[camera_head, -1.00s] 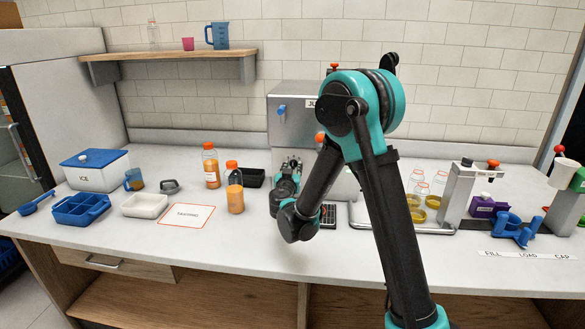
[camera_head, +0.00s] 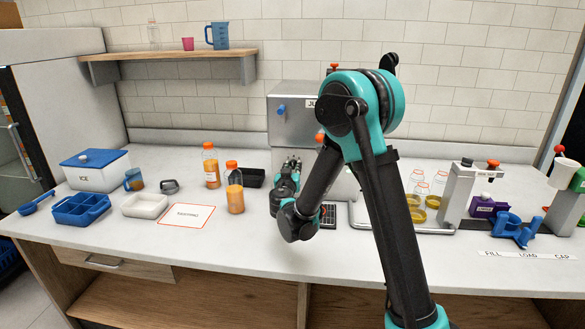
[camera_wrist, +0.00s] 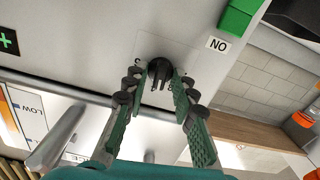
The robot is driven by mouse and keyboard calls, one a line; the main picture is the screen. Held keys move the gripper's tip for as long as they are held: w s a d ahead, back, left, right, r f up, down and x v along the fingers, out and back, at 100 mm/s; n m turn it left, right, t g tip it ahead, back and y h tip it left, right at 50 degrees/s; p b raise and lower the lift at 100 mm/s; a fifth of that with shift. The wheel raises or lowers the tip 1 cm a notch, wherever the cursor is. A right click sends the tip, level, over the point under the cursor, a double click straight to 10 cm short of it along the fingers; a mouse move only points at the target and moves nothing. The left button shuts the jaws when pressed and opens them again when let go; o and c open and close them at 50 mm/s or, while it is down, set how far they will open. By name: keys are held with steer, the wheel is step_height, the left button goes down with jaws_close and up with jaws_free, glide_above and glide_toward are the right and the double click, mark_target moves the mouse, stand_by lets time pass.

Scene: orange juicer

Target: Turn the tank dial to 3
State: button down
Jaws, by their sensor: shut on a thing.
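The tank dial is a small black knob (camera_wrist: 160,70) on the pale front panel of the juicer, seen in the wrist view. My gripper (camera_wrist: 157,84) has its two green-padded fingers on either side of the knob, shut on it. Small marks are printed around the knob, but the fingers partly cover them and I cannot read the setting. In the head view, the juicer (camera_head: 292,118) is a grey metal box at the back of the counter. My gripper (camera_head: 291,167) is at its lower front, and my arm hides the dial and much of the machine.
In the wrist view, a green block (camera_wrist: 237,18) sits beside an "ON" label, and a bar (camera_wrist: 57,140) stands out at lower left. In the head view, orange bottles (camera_head: 234,188) stand left of my gripper. Glass jars (camera_head: 420,190) stand to the right.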

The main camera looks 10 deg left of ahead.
steer(key=n, duration=0.3)
steer(key=shift+n, duration=0.4)
steer(key=shift+a+n, duration=0.1)
steer(key=shift+n, duration=1.8)
steer(key=c, duration=1.6)
jaws_free()
steer(key=shift+s, duration=0.1)
steer(key=s, duration=1.2)
steer(key=shift+a, duration=0.25)
